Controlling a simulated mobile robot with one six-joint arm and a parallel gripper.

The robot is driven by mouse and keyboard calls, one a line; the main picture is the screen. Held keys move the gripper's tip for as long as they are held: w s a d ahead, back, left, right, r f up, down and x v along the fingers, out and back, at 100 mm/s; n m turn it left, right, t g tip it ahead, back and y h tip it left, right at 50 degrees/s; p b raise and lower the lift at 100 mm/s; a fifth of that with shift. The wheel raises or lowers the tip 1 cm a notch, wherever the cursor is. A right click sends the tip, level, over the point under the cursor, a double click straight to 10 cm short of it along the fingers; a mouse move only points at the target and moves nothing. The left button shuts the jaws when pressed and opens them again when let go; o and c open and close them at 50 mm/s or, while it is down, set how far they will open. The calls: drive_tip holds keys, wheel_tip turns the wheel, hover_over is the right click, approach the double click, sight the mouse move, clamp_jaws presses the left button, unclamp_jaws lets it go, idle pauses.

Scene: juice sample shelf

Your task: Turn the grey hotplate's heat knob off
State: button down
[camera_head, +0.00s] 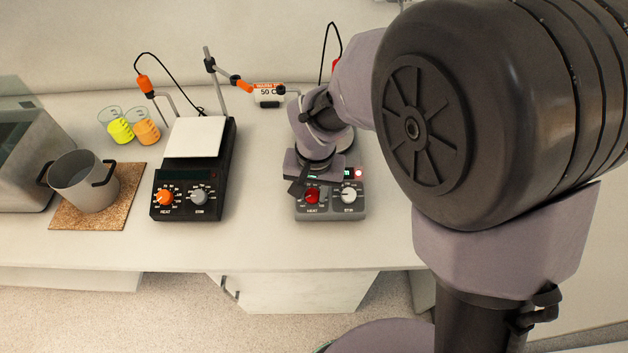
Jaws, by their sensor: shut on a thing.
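The grey hotplate (331,213) stands on the bench in the middle of the view, its top mostly hidden behind my arm. Its front panel carries a red heat knob (312,197) at left and a pale stir knob (348,195) at right. A lit red lamp (358,173) shows at the panel's upper right, beside a partly hidden display. My gripper (303,189) reaches down over the panel and is shut on the red heat knob, covering part of its upper left. The knob's pointer is too small to read.
A black hotplate (158,212) with an orange heat knob (165,198) stands to the left. Further left are a steel pot (82,184) on a cork mat (122,207) and two beakers (120,130) with yellow and orange liquid. Bench between the hotplates is clear.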

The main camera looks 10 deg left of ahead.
drive_tip(key=shift+n+h+p, duration=0.4)
drive_tip(key=shift+n+p, duration=0.25)
drive_tip(key=shift+n, duration=1.15)
drive_tip(key=c, duration=1.1)
unclamp_jaws()
drive_tip(key=shift+o, duration=0.2)
wheel_tip(320, 180, up, 17)
drive_tip(key=s+p, duration=0.2)
drive_tip(key=p, duration=0.3)
drive_tip(key=shift+a+r, duration=0.2)
